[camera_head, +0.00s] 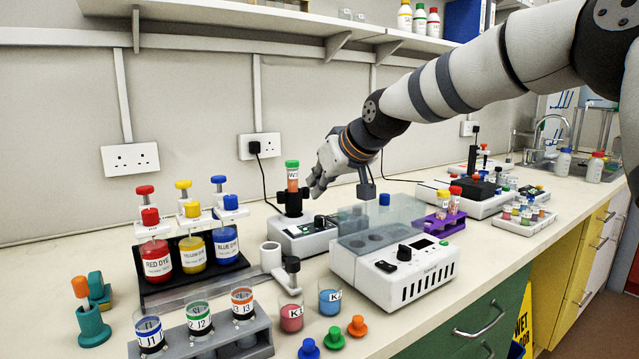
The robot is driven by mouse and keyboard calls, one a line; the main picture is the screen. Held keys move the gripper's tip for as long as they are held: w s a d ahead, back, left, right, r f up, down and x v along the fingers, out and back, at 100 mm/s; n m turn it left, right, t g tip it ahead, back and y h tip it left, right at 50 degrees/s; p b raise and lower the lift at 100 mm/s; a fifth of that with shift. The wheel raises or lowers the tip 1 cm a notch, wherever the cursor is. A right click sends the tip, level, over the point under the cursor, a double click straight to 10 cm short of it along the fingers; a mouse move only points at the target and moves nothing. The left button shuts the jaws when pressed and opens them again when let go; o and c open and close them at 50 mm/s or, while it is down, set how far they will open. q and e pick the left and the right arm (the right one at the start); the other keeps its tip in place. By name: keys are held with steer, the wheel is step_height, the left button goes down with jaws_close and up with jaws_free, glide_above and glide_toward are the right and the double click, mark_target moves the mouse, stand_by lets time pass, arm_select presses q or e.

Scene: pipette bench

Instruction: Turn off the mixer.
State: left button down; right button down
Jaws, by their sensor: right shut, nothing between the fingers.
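The mixer (300,241) is a small white box with a black cup on top, near the wall at the middle of the bench. A tube (292,178) with a green cap and an orange-brown content stands upright in the cup. A small dark control shows on the box's upper right, but its setting is too small to tell. My right gripper (315,188) is shut and empty, fingers pointing down, just right of the tube and above the mixer. I cannot tell whether it touches the tube. My left gripper is out of view.
A white machine (424,272) with a clear lid stands right of the mixer. A rack of dye bottles (186,287) stands to the left, a grey tube rack (205,343) in front. Loose caps and two beakers stand at the front. A wall socket (259,146) is behind.

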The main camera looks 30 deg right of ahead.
mark_target(299, 229)
steer(key=shift+s+r, duration=0.1)
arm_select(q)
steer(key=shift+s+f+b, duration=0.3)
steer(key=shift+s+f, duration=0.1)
arm_select(e)
steer(key=shift+w+d+r, duration=0.15)
steer(key=shift+w, duration=0.25)
steer(key=shift+w+d+r, duration=0.15)
steer(key=shift+w, duration=0.2)
